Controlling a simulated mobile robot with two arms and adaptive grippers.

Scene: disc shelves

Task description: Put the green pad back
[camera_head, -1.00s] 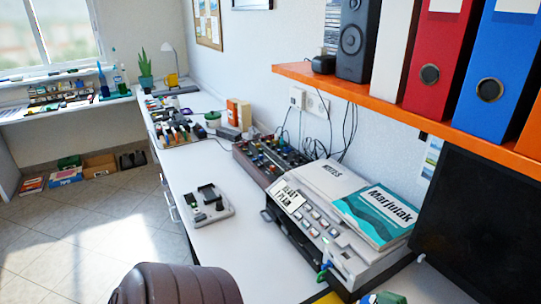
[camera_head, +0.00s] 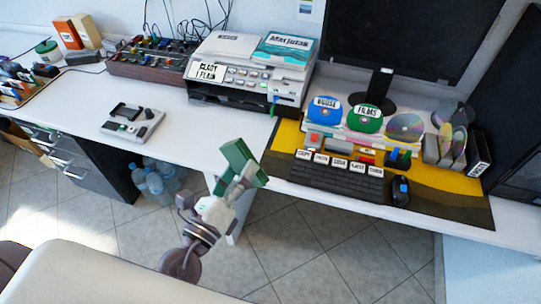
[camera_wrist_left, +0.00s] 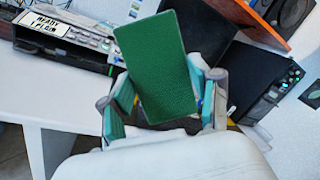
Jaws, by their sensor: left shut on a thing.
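The green pad (camera_head: 239,160) is a flat green block held up in front of the desk edge, over the floor gap. My left gripper (camera_head: 238,187) is shut on it near its lower end. In the left wrist view the green pad (camera_wrist_left: 152,65) stands up between the two fingers of my left gripper (camera_wrist_left: 165,112), tilted slightly, its broad textured face toward the camera. It covers part of the desk behind it. My right gripper is not in view.
A yellow-black desk mat (camera_head: 440,192) holds a keyboard (camera_head: 335,176), a mouse (camera_head: 400,191) and disc stands with labelled discs, a green one (camera_head: 364,118) among them. A printer (camera_head: 250,75) and a small grey device (camera_head: 132,121) stand to the left. White desk between them is clear.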

